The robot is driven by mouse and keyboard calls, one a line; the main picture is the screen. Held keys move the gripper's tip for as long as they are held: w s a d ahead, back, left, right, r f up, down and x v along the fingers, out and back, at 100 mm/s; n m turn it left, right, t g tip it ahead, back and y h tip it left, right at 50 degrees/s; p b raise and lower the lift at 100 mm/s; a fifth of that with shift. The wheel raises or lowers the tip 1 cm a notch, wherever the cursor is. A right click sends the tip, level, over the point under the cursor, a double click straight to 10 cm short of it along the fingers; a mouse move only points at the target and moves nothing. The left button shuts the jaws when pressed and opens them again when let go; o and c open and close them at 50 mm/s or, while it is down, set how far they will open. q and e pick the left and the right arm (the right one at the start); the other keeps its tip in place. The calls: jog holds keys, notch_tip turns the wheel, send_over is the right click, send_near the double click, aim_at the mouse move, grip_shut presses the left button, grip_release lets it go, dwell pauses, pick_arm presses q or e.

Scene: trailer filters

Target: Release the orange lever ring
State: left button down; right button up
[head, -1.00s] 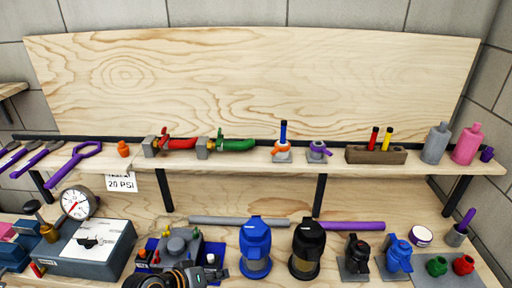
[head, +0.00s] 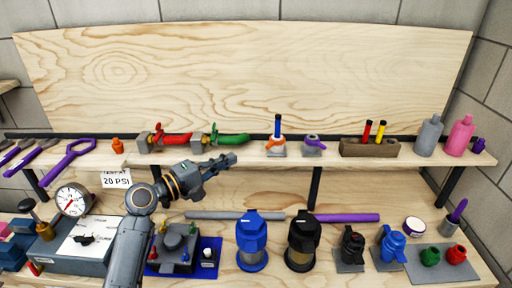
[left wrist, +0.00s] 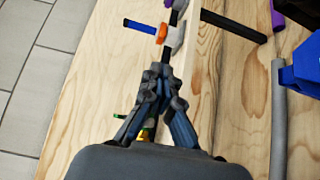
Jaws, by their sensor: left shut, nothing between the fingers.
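The orange lever ring (head: 275,142) sits on a small grey base (head: 277,152) on the upper shelf, with a blue stick (head: 278,125) standing up in it. In the left wrist view the orange ring (left wrist: 162,34) and the blue stick (left wrist: 140,25) lie beyond my fingertips. My left gripper (head: 234,158) is shut and empty, in front of the shelf edge, left of the ring and apart from it. Its closed fingers show in the left wrist view (left wrist: 161,70). My right gripper is not in view.
A purple lever ring (head: 315,140) on a grey base stands just right of the orange one. Red (head: 177,138) and green (head: 233,139) handled valves stand to the left. A wooden block (head: 370,148) with sticks stands farther right. Blue (head: 252,235) and black filters stand below.

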aim_at(270, 146)
pick_arm(q)
jog(key=p+x, duration=0.2)
jog(key=x, duration=0.7)
jog(key=shift+r+p, duration=0.1)
jog(key=shift+p, duration=0.2)
jog(key=shift+w+d, duration=0.25)
jog(key=shift+d, duration=0.1)
